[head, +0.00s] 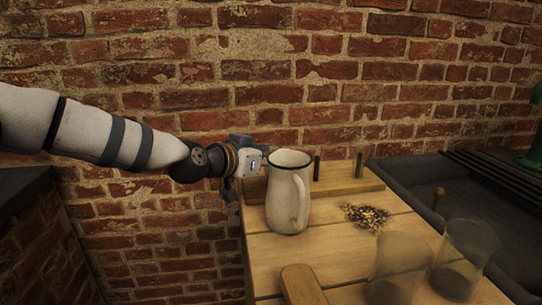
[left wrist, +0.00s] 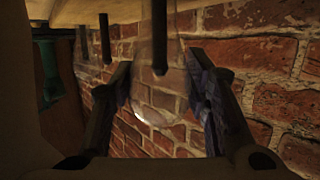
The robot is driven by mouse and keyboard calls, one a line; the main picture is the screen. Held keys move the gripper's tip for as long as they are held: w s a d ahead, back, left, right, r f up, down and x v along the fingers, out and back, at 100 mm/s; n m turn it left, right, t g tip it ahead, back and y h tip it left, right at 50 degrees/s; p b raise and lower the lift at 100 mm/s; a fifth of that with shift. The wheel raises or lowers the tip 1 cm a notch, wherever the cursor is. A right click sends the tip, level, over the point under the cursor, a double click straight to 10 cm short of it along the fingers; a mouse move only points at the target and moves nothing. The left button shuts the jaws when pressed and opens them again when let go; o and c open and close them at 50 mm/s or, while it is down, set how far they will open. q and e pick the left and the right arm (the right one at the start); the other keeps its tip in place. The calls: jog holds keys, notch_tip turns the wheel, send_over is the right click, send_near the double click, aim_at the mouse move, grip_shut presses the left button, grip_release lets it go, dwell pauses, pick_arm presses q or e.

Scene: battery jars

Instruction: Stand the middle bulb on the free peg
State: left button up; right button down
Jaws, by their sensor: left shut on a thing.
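My left gripper (head: 248,163) reaches in from the left behind the white jug, which hides its fingertips and what it holds. In the left wrist view my left gripper (left wrist: 160,97) is shut on a clear glass bulb (left wrist: 158,100), whose round body sits between the two fingers. A dark peg (left wrist: 160,38) lines up with the bulb's neck and shows through the glass; I cannot tell whether it is inside or behind. My right gripper is not in view.
The white dark-rimmed jug (head: 287,200) stands on the wooden table (head: 290,252), close to my gripper. A seed-like pile (head: 368,216) and two glass jars (head: 398,265) (head: 465,252) lie to the right. A brick wall (head: 300,70) is behind; a dark trough (head: 412,185) borders the right.

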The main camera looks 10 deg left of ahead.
pick_arm(q)
jog(key=o, duration=0.9)
jog(key=shift+o, duration=0.2)
jog(key=shift+s+a, duration=0.1)
